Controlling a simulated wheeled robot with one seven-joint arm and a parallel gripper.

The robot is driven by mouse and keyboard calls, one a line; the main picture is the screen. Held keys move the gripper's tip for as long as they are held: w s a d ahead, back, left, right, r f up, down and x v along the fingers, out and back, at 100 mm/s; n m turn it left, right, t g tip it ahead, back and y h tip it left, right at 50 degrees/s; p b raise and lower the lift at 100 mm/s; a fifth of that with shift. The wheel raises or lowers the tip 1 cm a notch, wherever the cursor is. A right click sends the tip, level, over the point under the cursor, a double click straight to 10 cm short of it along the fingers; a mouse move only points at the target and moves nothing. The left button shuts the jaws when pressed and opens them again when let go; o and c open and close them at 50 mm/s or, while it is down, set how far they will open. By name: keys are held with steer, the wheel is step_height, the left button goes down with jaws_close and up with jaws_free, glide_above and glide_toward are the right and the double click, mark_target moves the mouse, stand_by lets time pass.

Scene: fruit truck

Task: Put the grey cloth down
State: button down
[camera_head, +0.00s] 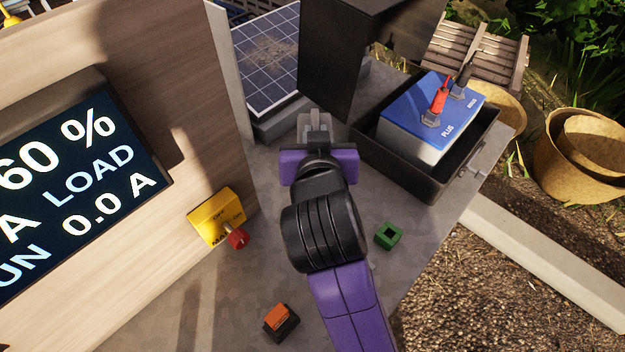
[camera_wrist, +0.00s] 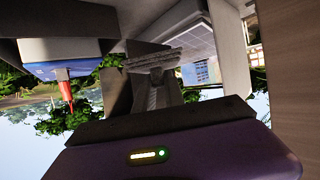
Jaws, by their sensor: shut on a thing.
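My gripper (camera_head: 315,124) reaches away from the camera over the grey worktop (camera_head: 270,175), between the solar panel and the black battery box. The grey cloth (camera_wrist: 154,60) shows as a folded, layered strip at the tips of my gripper's fingers (camera_wrist: 156,78) in the wrist view. My gripper is shut on it. In the head view I cannot make out the cloth apart from the grey fingers. The wrist view is upside down, so I cannot tell whether the cloth touches the surface.
The solar panel (camera_head: 272,62), with a brown dirt smudge, stands behind my gripper. The battery box (camera_head: 405,165), lid raised, holds a blue battery (camera_head: 415,122) with red and black clamps. A yellow switch (camera_head: 208,222), green block (camera_head: 389,235) and orange button (camera_head: 277,316) are nearer.

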step_height(320, 180, down, 19)
steer(key=shift+r, duration=0.1)
stand_by(0.3)
steer(key=shift+f+b, duration=0.25)
steer(key=shift+b, duration=0.2)
steer(key=c, duration=1.4)
jaws_free()
steer(key=shift+r, duration=0.1)
steer(key=shift+r, duration=0.1)
steer(key=v, duration=1.2)
